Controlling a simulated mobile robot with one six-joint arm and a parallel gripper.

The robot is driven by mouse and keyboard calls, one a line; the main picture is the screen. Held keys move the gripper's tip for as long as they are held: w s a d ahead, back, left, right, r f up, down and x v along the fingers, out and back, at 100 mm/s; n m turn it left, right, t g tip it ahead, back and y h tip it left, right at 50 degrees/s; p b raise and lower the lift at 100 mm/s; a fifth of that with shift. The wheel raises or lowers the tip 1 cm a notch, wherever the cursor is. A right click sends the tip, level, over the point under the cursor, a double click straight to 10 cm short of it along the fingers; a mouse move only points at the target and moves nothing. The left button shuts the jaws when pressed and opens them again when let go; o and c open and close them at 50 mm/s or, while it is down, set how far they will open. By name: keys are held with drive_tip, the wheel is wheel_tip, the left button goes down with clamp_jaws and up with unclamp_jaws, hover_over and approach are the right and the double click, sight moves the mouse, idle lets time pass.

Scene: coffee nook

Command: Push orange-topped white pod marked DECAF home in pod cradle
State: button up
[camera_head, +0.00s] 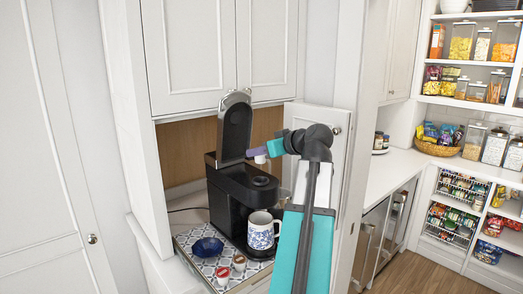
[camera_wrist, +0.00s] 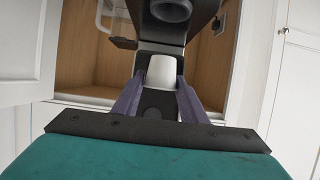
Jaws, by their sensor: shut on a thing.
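My gripper (camera_head: 256,151) is beside the raised lid (camera_head: 235,125) of the black coffee machine (camera_head: 232,195). In the wrist view its purple fingers (camera_wrist: 160,92) are shut on a white pod (camera_wrist: 161,70). A small white part of the pod (camera_head: 260,159) shows below the fingers in the head view, above the machine's body. Its orange top and DECAF mark cannot be seen. The pod cradle cannot be made out clearly; dark machine parts (camera_wrist: 171,10) are beyond the pod in the wrist view. Whether the pod touches them, I cannot tell.
A blue-patterned white mug (camera_head: 260,232) stands at the machine's front. Cabinet doors (camera_head: 197,55) hang above, and an open door (camera_head: 307,125) stands at right.

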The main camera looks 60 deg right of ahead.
drive_tip(key=shift+f+b, duration=1.35)
drive_tip(key=shift+f, duration=1.45)
drive_tip(key=shift+f+b, duration=0.1)
drive_tip(key=shift+b, duration=0.35)
drive_tip(key=shift+s+f+b, duration=0.1)
drive_tip(key=shift+f+b, duration=1)
drive_tip(key=shift+f, duration=0.4)
idle(1.7)
drive_tip(key=o, duration=1.1)
drive_tip(key=b+v, duration=0.1)
drive_tip(key=v, duration=0.6)
drive_tip(key=b+v, duration=0.2)
drive_tip(key=v, duration=0.5)
drive_tip(key=shift+a+r, duration=0.1)
drive_tip(key=shift+r, duration=0.1)
